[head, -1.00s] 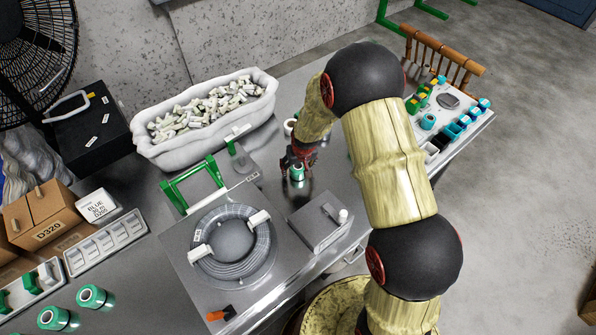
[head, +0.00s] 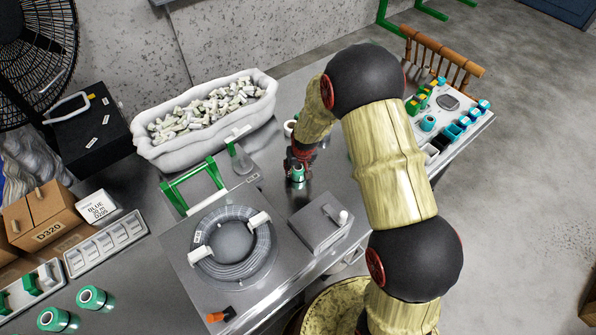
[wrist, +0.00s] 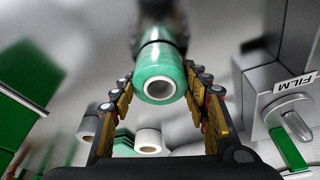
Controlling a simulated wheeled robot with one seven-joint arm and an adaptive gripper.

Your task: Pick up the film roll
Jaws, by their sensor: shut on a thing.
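The film roll is a small teal-green roll with a white core (wrist: 158,68). In the head view it stands on the metal table (head: 297,174), right of the green frame. My gripper (wrist: 160,80) has its two fingers against the roll's left and right sides and is shut on it. In the head view my gripper (head: 299,163) is low over the table at the roll. I cannot tell whether the roll is clear of the table top.
A grey box (head: 320,222) stands in front of the roll; a "FILM" label (wrist: 296,83) shows on a grey device. A cable coil (head: 235,245), a green frame (head: 192,184) and a full white tub (head: 205,145) lie left. Spare green rolls (head: 96,298) are at lower left.

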